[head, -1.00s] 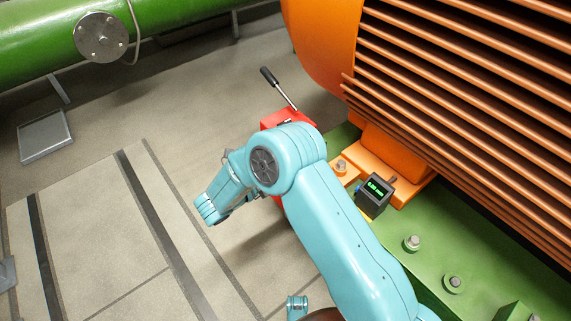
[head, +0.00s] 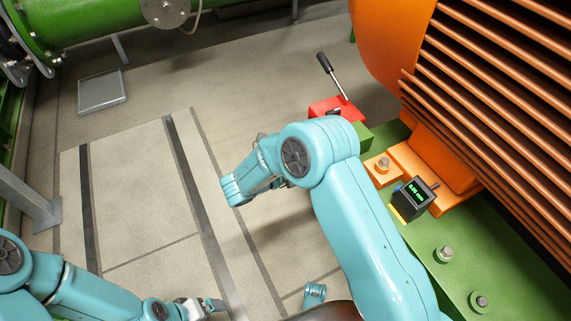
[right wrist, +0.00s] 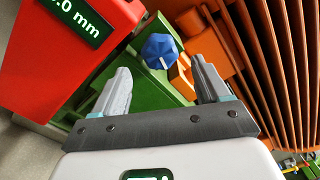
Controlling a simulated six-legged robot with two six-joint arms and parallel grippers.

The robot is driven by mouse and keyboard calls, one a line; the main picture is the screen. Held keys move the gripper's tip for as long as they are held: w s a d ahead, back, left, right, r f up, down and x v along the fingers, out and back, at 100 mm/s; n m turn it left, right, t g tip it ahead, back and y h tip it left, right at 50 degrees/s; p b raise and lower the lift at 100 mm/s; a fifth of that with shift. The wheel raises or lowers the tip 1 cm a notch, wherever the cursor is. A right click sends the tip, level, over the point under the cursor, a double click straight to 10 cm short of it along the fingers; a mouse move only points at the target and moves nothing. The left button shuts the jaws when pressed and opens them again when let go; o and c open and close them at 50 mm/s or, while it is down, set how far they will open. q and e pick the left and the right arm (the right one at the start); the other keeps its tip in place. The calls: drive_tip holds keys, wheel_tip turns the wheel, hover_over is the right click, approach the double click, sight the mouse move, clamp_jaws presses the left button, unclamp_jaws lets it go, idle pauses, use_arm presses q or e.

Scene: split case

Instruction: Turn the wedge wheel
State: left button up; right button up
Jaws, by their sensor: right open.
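The wedge wheel looks to be the blue faceted knob (right wrist: 160,50) with a white mark, in the right wrist view. It sits by green and orange parts, just beyond my right gripper (right wrist: 161,68). That gripper is open and empty, with the wheel between its fingertips in the picture; contact is not visible. A red box (right wrist: 65,60) with a green mm readout is at upper left. In the head view the red box (head: 335,107) is partly behind my right arm, which hides the wheel and the right fingers. My left gripper (head: 208,307) is at the bottom; its jaw opening is unclear.
A black-handled lever (head: 332,77) rises from the red box. A large orange finned motor (head: 500,90) and its green base (head: 455,235) with bolts fill the right. A small dark readout (head: 414,198) stands on the base. The floor (head: 140,190) at left is open.

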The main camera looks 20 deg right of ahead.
drive_tip(key=s+a+p, duration=0.1)
drive_tip(key=a+p, duration=0.9)
drive_tip(key=a, duration=0.3)
